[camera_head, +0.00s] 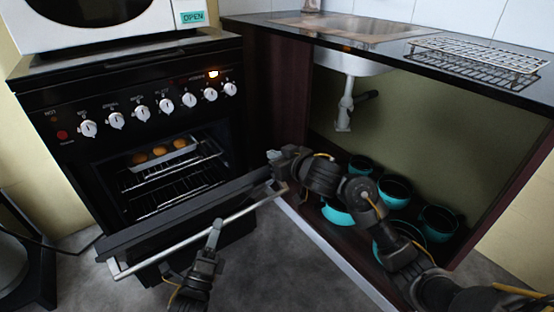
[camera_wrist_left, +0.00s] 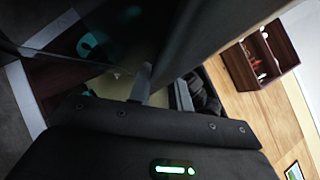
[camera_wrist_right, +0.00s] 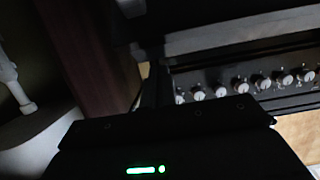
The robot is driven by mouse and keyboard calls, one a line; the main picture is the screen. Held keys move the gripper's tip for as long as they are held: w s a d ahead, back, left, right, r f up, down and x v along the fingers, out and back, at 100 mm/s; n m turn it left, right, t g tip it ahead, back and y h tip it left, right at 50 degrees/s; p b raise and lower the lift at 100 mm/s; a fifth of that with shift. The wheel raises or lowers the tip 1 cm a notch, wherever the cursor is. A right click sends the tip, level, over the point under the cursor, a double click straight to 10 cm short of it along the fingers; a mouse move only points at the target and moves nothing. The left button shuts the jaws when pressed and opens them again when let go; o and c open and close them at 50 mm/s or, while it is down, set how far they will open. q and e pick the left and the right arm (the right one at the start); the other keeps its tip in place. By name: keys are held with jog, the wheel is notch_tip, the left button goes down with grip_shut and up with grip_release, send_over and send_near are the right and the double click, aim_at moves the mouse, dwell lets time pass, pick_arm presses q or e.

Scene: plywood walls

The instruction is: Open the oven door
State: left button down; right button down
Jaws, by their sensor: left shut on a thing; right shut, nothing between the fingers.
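The black oven (camera_head: 70,105) stands at the left with its door (camera_head: 165,222) swung partly down, tilted outward. A silver bar handle (camera_head: 160,255) runs along the door's top edge. My left gripper (camera_head: 215,232) is shut on the handle near its middle; in the left wrist view the dark door fills much of the picture and the grip itself is hard to make out. My right gripper (camera_head: 277,168) is shut and empty beside the door's right end, near the cabinet edge. I cannot tell whether it touches the door. The right wrist view shows the oven knobs (camera_wrist_right: 242,86).
A tray with several buns (camera_head: 160,152) rests on a rack inside the oven. A white microwave (camera_head: 100,22) stands on top. At the right is an open cabinet with turquoise pots (camera_head: 395,190) under a sink. A wire rack (camera_head: 480,55) lies on the counter.

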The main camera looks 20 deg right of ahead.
pick_arm(q)
jog(key=shift+r, duration=0.1)
pick_arm(e)
jog(key=shift+s+d+f, duration=0.1)
jog(key=shift+s+f, duration=0.25)
jog(key=shift+s, duration=0.05)
